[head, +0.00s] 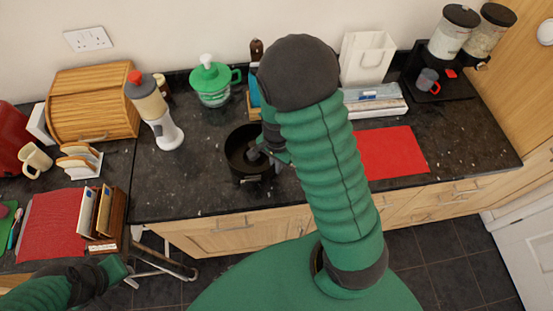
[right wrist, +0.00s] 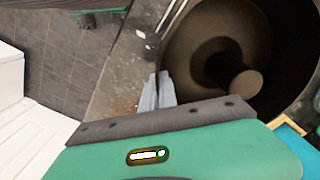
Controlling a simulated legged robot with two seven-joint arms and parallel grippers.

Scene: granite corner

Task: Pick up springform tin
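The springform tin (head: 236,150) is a dark round tin with an open top, upright near the front of the black granite counter. In the right wrist view its brownish inside (right wrist: 205,45) fills the upper right, with a round post-like shape in it. My right gripper (head: 254,154) reaches down to the tin's rim, and my forearm hides part of the area behind. In the right wrist view its two grey fingers (right wrist: 158,80) are close together at the rim, apparently pinching the tin wall. My left gripper (head: 128,273) is low at the left, away from the tin, its fingers unclear.
A white and grey dispenser (head: 160,112) and a green-lidded jar (head: 214,82) stand behind left of the tin. A red mat (head: 392,152) lies to the right. A wooden bread bin (head: 92,102) stands at far left. The counter left of the tin is clear.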

